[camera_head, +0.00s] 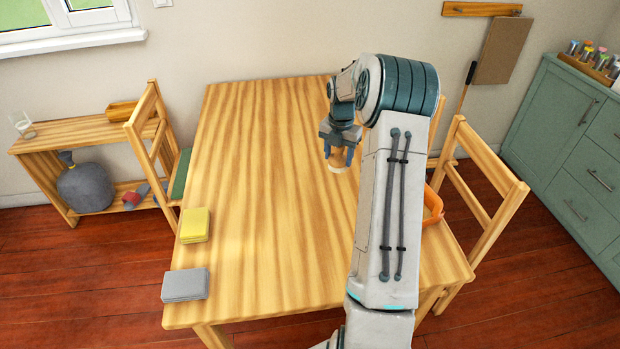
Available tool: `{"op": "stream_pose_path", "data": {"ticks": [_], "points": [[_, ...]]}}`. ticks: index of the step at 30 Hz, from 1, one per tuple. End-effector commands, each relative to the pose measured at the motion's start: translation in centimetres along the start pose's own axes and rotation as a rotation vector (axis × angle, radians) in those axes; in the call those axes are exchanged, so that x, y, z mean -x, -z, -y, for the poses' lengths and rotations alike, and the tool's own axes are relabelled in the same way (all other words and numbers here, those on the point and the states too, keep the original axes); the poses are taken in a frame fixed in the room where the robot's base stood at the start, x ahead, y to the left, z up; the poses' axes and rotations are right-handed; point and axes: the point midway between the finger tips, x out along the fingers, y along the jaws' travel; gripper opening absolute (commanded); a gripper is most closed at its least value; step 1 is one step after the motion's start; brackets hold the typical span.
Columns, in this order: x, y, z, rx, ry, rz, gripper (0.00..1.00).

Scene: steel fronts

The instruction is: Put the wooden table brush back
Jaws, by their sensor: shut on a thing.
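My gripper (338,152) hangs over the right part of the wooden table, toward its far half, pointing down. It is shut on a small pale wooden piece, seemingly the wooden table brush (338,163). Only its lower end shows below the fingers, and its bristles cannot be made out. I cannot tell whether it touches the tabletop or hangs just above it. My arm hides part of the table's right side.
The table (262,150) is largely clear. A yellow stack (195,225) and a grey stack (186,285) lie at its left edge. An orange container (433,205) is partly hidden behind my arm. Chairs flank the table (153,135), (487,190). A low shelf (75,130) stands left, a green cabinet (560,130) right.

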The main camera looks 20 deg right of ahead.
Motion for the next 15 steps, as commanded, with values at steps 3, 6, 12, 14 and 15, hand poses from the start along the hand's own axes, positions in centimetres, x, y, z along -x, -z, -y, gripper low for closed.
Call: {"op": "stream_pose_path", "data": {"ticks": [3, 6, 12, 14, 15], "points": [[-1.7, 1.1, -2.9, 0.006, 0.001, -0.002, 0.27], [-3.0, 1.9, -4.9, 0.005, 0.001, -0.001, 0.27], [-4.7, 2.7, -7.5, 0.000, 0.000, 0.001, 0.27], [-4.9, 2.8, -7.8, 0.000, 0.000, 0.001, 0.27], [-5.0, 2.9, -7.9, -0.001, 0.000, 0.001, 0.27]]}}
